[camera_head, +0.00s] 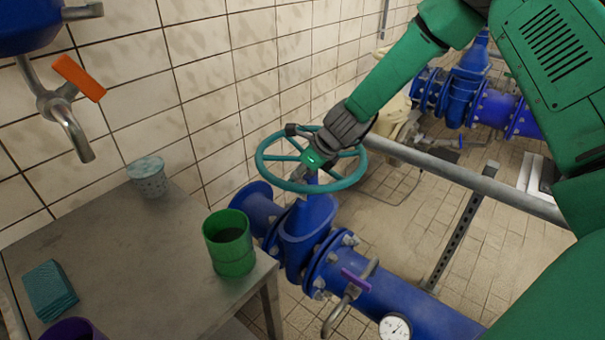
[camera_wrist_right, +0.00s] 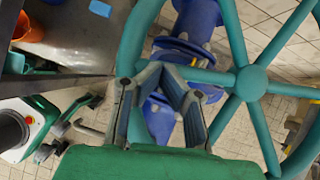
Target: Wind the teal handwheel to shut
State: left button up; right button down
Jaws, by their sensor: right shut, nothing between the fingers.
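The teal handwheel (camera_head: 268,177) sits level on top of the blue valve (camera_head: 308,226), in the middle of the camera_head view. In the right wrist view its rim, spokes and hub (camera_wrist_right: 251,83) fill the upper right. My right gripper (camera_head: 308,163) is over the wheel, inside the rim's outline. In the wrist view its fingers (camera_wrist_right: 160,72) are shut with nothing between them, by a spoke left of the hub. I cannot tell whether they touch it. My left gripper does not show in camera_head; a dark linkage (camera_wrist_right: 75,125) at the wrist view's left may be it.
A metal table (camera_head: 165,245) at left holds a green cup (camera_head: 230,246), a pale perforated pot (camera_head: 149,179) and teal sponges (camera_head: 49,290). A tap with an orange lever (camera_head: 79,78) is on the tiled wall. A grey rail (camera_head: 470,178) runs right of the wheel.

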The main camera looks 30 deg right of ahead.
aim_at(274, 140)
jog(key=shift+w+a, duration=0.1)
jog(key=shift+w+d+m+g+h+b, duration=0.25)
jog(key=shift+w+d+m+h+b, duration=0.35)
jog(key=shift+w+m+h, duration=1.45)
jog(key=shift+w+d+m+g+h+b, duration=0.35)
jog(key=shift+w+m+h+b, duration=0.3)
jog(key=shift+w+m, duration=2.7)
jog(key=shift+w+d+m+g+h+b, duration=0.2)
jog(key=shift+w+d+m+h+b, duration=0.8)
jog(key=shift+w+m, duration=1.7)
jog(key=shift+w+a+n+h+p, duration=0.3)
jog(key=shift+a, duration=0.15)
